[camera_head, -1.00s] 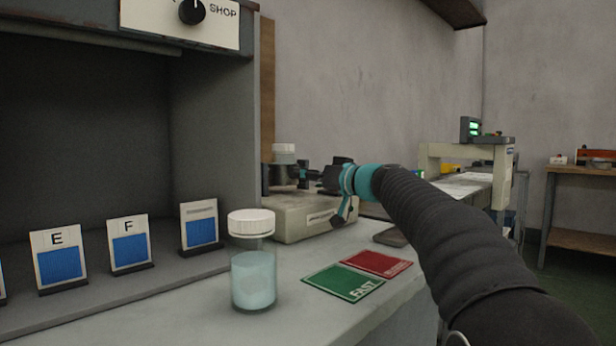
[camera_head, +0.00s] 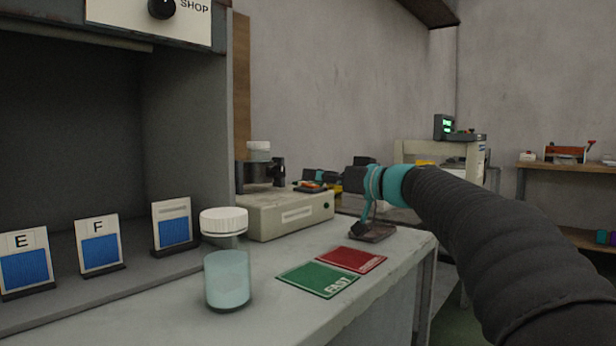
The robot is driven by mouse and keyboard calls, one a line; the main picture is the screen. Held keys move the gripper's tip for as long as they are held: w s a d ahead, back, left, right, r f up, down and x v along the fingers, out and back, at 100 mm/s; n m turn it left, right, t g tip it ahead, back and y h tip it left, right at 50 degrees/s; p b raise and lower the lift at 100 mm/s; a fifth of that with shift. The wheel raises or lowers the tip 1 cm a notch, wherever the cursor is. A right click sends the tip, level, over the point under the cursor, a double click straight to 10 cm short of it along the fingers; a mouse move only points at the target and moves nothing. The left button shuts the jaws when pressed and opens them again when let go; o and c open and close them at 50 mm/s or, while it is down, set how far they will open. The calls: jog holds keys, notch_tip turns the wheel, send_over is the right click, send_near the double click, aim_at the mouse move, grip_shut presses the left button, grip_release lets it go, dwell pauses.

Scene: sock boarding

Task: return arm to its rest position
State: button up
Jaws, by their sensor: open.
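My arm, in a black ribbed sleeve with teal joints, reaches in from the lower right in the head view. The fingertips are hard to make out against the dark clutter behind.
A capped jar of pale liquid (camera_head: 228,275) stands at the front of the counter. A green card (camera_head: 318,280) and a red card (camera_head: 351,259) lie beside it. A dark flat tray (camera_head: 373,234) lies near the counter's right edge. Blue-fronted card stands (camera_head: 99,245) line the left.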

jog(key=shift+s+d, duration=0.2)
